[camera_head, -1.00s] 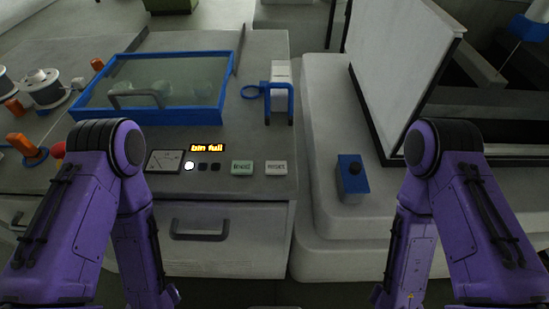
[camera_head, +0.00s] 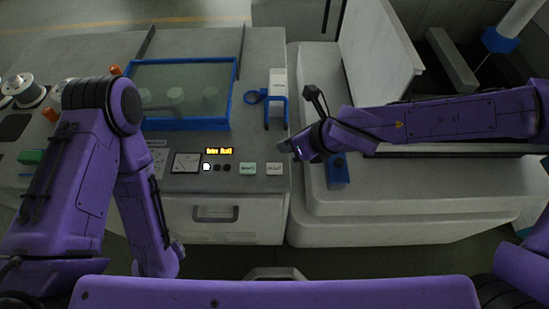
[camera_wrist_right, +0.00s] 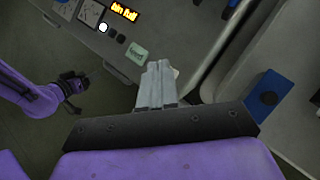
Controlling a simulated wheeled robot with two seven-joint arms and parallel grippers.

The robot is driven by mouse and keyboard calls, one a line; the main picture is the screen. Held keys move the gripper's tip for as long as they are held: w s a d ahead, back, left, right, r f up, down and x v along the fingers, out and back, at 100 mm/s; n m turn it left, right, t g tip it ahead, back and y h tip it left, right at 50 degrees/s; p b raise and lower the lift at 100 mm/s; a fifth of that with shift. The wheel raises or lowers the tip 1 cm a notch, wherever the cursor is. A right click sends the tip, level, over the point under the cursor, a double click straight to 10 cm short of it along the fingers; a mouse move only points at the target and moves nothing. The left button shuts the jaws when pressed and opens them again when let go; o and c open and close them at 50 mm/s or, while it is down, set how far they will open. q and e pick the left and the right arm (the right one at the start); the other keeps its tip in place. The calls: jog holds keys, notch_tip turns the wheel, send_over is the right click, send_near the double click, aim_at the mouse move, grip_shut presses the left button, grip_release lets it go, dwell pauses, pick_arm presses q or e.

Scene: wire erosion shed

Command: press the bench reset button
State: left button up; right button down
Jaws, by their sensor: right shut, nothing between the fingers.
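Two square buttons sit at the front right of the grey bench panel. One is pale green (camera_head: 248,169) and the other is whitish (camera_head: 274,169); their lettering is too small to read surely. In the right wrist view the green button (camera_wrist_right: 135,53) is clear, while the whitish one (camera_wrist_right: 176,72) is mostly hidden behind my fingers. My right gripper (camera_head: 298,151) is shut and empty, just right of and above the whitish button in the head view. Its fingers (camera_wrist_right: 155,84) point toward the panel; I cannot tell any contact. My left arm hangs at the left, its fingers unclear.
A blue-framed window (camera_head: 183,92) and a blue bracket (camera_head: 276,112) stand behind. A blue box (camera_head: 337,174) with a dark knob is on the pale machine at right. A drawer handle (camera_head: 214,214) juts out below.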

aim_at(278, 168)
jog(key=a+r+m, duration=0.1)
jog(key=a+r+m+y, duration=0.1)
jog(key=m, duration=0.1)
jog(key=shift+s+a+r+m+y, duration=0.1)
jog(key=shift+s+r+m+y, duration=0.05)
jog(key=shift+r+m+y, duration=0.2)
notch_tip(278, 168, down, 9)
jog(key=b, duration=0.8)
jog(key=shift+r+b, duration=0.2)
jog(key=shift+b, duration=0.1)
jog(key=shift+f, duration=0.1)
jog(key=shift+f, duration=0.1)
dwell(1.0)
jog(key=shift+f+b, duration=0.3)
jog(key=shift+b, duration=0.1)
